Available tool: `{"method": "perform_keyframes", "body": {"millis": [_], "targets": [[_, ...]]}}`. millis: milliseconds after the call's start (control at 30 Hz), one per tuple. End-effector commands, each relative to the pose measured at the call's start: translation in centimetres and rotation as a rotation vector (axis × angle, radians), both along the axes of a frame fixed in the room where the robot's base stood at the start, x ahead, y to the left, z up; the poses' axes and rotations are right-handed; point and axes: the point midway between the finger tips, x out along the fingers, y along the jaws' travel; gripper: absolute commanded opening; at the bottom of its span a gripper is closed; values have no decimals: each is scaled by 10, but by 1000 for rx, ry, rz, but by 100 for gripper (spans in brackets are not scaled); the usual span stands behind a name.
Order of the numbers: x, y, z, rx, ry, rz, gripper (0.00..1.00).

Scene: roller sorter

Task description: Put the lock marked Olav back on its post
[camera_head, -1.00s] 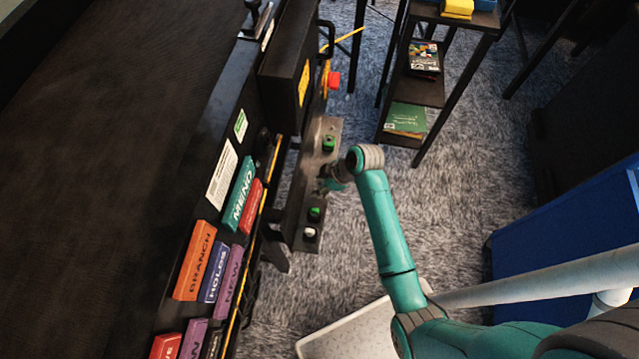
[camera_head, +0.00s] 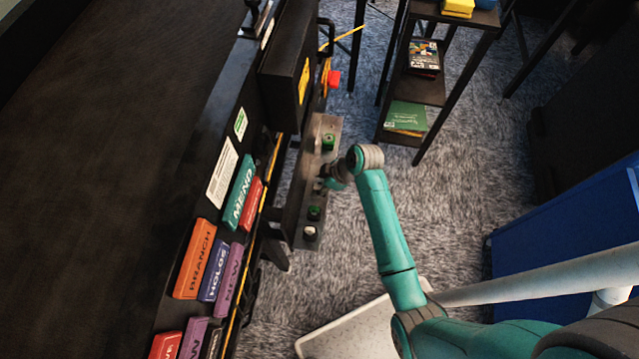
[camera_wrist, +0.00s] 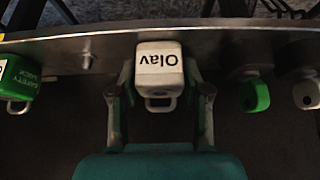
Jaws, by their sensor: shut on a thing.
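The white lock marked Olav (camera_wrist: 160,66) is in the middle of the wrist view, its lettering upside down and its shackle toward me. My gripper (camera_wrist: 160,100) is shut on it, one finger on each side. The lock overlaps the edge of the grey metal rail (camera_wrist: 110,45); I cannot tell whether it touches the rail or a post. A small bare post (camera_wrist: 87,60) shows on the rail to the left. In the head view my gripper (camera_head: 328,178) is at the rail (camera_head: 312,160), and the lock is too small to make out.
A green lock (camera_wrist: 16,78) hangs at the rail's left, and another green lock (camera_wrist: 254,94) and a white lock (camera_wrist: 306,94) at its right. The dark bench with coloured blocks (camera_head: 195,258) lies left. A shelf table (camera_head: 415,95) stands behind; carpet is open right of the rail.

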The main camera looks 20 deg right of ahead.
Motion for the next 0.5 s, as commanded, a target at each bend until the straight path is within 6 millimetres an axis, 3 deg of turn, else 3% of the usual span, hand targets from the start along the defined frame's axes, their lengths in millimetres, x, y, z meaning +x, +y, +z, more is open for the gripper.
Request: {"method": "perform_keyframes", "body": {"millis": [167,200,267,300,500], "targets": [[0,0,0,0,0,0,7],[0,0,0,0,0,0,57],[0,0,0,-1,-1,0,72],[0,0,0,-1,-1,0,76],[0,0,0,0,0,0,76]]}}
